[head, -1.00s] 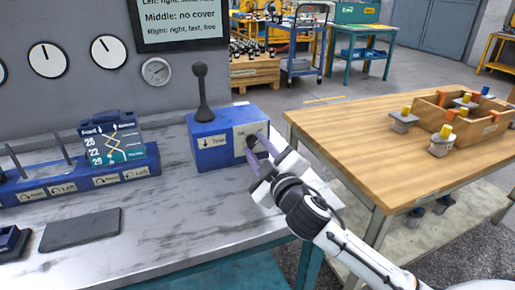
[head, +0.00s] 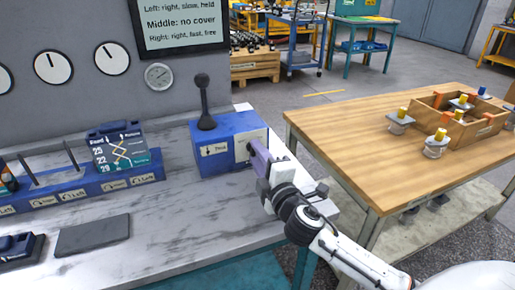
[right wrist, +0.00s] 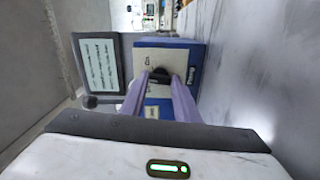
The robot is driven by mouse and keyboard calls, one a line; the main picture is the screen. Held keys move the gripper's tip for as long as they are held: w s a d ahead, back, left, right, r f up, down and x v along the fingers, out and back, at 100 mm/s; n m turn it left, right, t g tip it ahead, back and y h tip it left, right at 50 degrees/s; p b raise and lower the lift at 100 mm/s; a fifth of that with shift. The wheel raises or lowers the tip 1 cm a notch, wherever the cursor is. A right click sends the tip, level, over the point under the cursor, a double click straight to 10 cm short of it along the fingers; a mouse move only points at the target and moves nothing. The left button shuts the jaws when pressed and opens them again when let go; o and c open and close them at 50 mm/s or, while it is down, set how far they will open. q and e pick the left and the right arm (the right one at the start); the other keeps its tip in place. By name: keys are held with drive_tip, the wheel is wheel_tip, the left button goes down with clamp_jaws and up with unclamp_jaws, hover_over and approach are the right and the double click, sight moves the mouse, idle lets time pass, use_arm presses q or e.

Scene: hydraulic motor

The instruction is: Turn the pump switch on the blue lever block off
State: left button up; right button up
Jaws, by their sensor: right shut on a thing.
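The blue lever block (head: 215,160) stands on the marble-topped bench, with a black lever (head: 203,100) upright on its top. The pump switch is a black knob (right wrist: 160,75) on a pale plate on the block's right-hand face; an "On" label shows beside it in the right wrist view. My right gripper (head: 255,158) reaches in from the right, its purple fingers against that face. In the right wrist view the fingers (right wrist: 160,82) are shut on the knob from both sides. In the head view the fingers hide the knob. My left gripper is not in view.
A long blue block with levers and a display card (head: 120,152) stands left on the bench. A dark flat pad (head: 92,235) lies in front of it. A wooden table (head: 350,135) with an open crate stands at the right, beyond a gap.

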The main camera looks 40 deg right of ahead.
drive_tip(key=shift+r+n, duration=0.15)
drive_tip(key=shift+n, duration=0.45)
drive_tip(key=shift+n+p, duration=0.85)
drive_tip(key=shift+n, duration=0.05)
drive_tip(key=shift+n+p, duration=0.5)
drive_tip(key=shift+n, duration=0.4)
drive_tip(key=n+p, duration=0.1)
drive_tip(key=n, duration=0.1)
drive_tip(key=shift+n, duration=0.3)
drive_tip(key=shift+n+p, duration=0.7)
drive_tip(key=shift+n, duration=0.6)
use_arm(q)
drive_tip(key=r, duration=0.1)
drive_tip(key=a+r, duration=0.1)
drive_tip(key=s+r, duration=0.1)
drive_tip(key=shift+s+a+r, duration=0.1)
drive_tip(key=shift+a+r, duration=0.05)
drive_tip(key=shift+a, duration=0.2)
drive_tip(key=shift+p, duration=0.3)
use_arm(e)
drive_tip(key=shift+n, duration=0.4)
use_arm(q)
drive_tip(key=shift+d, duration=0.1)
